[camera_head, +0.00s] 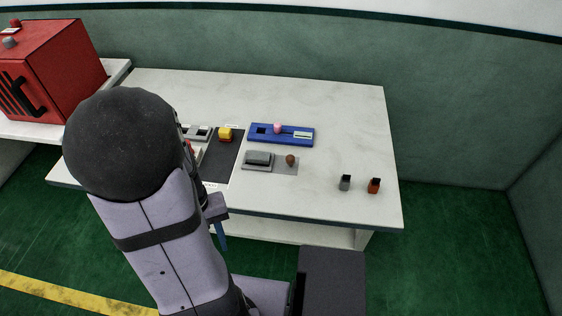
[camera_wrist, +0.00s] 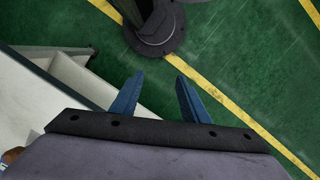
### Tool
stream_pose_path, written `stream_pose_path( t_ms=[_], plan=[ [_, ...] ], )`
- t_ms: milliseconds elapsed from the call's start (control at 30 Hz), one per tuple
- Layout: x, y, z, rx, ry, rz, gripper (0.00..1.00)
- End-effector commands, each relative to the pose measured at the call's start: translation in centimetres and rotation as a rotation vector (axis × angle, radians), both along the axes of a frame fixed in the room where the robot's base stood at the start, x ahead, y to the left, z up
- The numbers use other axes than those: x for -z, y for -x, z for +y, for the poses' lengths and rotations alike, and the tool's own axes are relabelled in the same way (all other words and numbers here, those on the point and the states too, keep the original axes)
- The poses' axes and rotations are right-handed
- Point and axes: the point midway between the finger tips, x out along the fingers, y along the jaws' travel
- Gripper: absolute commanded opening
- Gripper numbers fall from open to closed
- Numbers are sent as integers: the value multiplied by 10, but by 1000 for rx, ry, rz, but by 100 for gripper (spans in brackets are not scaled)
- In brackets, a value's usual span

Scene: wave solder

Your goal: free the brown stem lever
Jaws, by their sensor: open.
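The brown lever knob (camera_head: 291,159) stands on a flat grey plate (camera_head: 284,169) on the white table. A grey block (camera_head: 258,159) sits on the same plate just left of the knob. The knob's stem is too small to make out. My gripper (camera_head: 222,238) hangs at the table's front edge, left of and nearer than the lever, partly behind my arm. In the wrist view my gripper (camera_wrist: 160,76) has its two blue fingers apart with nothing between them, above the green floor. A small brown thing (camera_wrist: 11,155) shows at the lower left there; I cannot tell whether it is the knob.
A blue panel (camera_head: 282,134) with a pink knob (camera_head: 277,127) lies behind the lever. A red machine (camera_head: 45,65) is far left. The table's right side is mostly clear.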

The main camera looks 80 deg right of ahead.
Motion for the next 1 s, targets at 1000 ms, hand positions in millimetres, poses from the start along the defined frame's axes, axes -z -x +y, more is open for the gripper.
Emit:
stream_pose_path(
  t_ms=[1000],
  plan=[
    [-17,156,-292,328,551,-115,41]
  ],
)
